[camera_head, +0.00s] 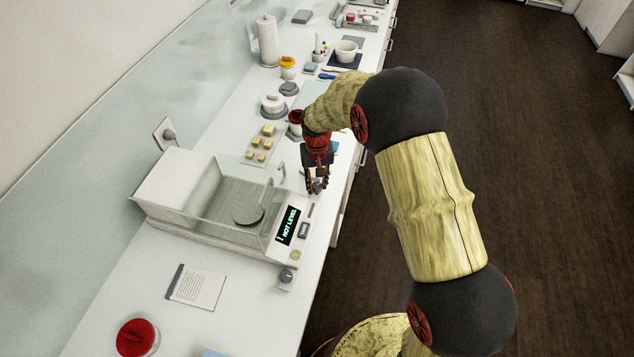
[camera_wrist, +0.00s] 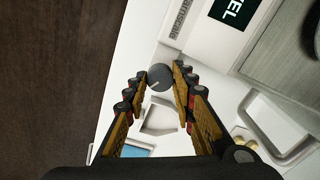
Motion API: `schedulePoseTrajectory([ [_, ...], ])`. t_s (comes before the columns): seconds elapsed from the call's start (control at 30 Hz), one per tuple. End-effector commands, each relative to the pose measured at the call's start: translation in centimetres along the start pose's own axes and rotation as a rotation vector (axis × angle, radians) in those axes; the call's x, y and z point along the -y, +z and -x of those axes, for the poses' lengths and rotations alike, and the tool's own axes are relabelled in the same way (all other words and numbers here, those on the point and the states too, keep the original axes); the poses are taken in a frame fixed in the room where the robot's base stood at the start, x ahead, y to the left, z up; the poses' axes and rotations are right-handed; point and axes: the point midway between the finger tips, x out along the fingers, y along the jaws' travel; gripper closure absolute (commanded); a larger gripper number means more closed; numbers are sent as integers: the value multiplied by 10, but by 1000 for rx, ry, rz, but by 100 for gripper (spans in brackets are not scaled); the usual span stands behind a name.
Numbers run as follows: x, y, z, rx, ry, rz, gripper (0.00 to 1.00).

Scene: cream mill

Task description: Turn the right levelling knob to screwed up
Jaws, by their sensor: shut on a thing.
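A white balance (camera_head: 200,236) with a clear draft box stands on the counter, and its display (camera_head: 289,225) reads "NOT LEVEL". The right levelling knob (camera_head: 318,187) is a small dark grey knob at the balance's far front corner. It also shows in the wrist view (camera_wrist: 160,77), with a pale line on its face. My gripper (camera_head: 317,180) points down at this knob, with its fingertips closed around it. The fingertips partly hide the knob in the head view. The other levelling knob (camera_head: 286,276) is at the near front corner, apart from my gripper.
A printed card (camera_head: 196,287) and a red-topped round item (camera_head: 137,338) lie at the near end of the counter. Yellowish blocks (camera_head: 267,130), jars and a paper roll (camera_head: 267,40) stand farther back. The dark floor (camera_head: 540,150) at right is clear.

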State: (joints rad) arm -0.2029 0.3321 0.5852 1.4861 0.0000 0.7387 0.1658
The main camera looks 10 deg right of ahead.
Motion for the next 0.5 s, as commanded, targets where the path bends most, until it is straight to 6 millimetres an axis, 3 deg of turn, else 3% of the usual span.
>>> schedulePoseTrajectory([
  [0.5,1,-1,1,-3,0,488,100],
])
